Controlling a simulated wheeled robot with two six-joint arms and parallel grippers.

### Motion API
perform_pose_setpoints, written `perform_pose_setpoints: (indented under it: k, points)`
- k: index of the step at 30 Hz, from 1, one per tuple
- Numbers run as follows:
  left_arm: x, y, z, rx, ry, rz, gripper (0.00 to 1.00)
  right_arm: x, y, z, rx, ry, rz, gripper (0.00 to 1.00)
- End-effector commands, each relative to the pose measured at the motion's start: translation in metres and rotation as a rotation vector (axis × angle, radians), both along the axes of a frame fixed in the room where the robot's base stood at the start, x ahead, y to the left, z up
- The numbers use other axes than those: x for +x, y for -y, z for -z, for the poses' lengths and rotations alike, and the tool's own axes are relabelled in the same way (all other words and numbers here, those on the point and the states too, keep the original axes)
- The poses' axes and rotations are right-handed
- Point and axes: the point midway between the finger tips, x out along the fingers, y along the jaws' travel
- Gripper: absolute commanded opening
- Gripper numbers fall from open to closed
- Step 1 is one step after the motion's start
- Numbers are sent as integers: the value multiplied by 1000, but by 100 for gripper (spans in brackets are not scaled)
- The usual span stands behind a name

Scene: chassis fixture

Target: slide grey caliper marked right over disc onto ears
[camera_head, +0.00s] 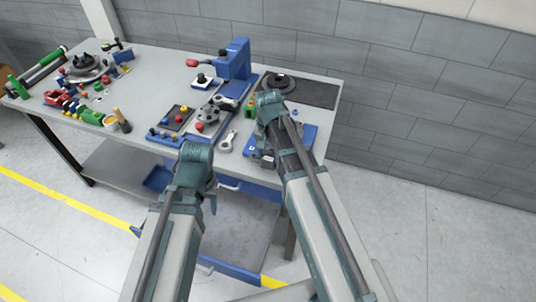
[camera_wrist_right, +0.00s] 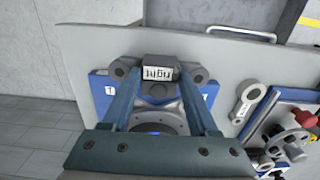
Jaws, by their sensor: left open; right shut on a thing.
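The grey caliper (camera_wrist_right: 158,90) has a white label, seen upside down in the right wrist view, and a round lug at each side. My right gripper (camera_wrist_right: 159,78) is shut on it, with one finger at each side of its body. A grey disc (camera_wrist_right: 170,120) shows just below the caliper, over a blue fixture plate (camera_wrist_right: 98,84). In the head view the blue plate (camera_head: 308,134) is at the table's front right, partly behind my right arm. The ears cannot be made out. My left gripper (camera_head: 212,203) is open, low in front of the table edge, apart from the caliper.
A grey wrench-like link (camera_head: 227,142) lies left of the blue plate and also shows in the right wrist view (camera_wrist_right: 248,100). Beyond it stand a board with knobs (camera_head: 207,118) and a blue press (camera_head: 236,60). A dark mat (camera_head: 318,93) lies behind.

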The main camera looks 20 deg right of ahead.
Motion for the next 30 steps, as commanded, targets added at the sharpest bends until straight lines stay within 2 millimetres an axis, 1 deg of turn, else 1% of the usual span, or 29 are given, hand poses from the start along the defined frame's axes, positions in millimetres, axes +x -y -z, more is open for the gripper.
perform_pose_setpoints:
  k: [6,22,30]
  points:
    - [0,0,1,0,0,0,47,6,4,1,0,0,0,0]
    - [0,0,1,0,0,0,47,6,4,1,0,0,0,0]
    - [0,0,1,0,0,0,47,12,8,1,0,0,0,0]
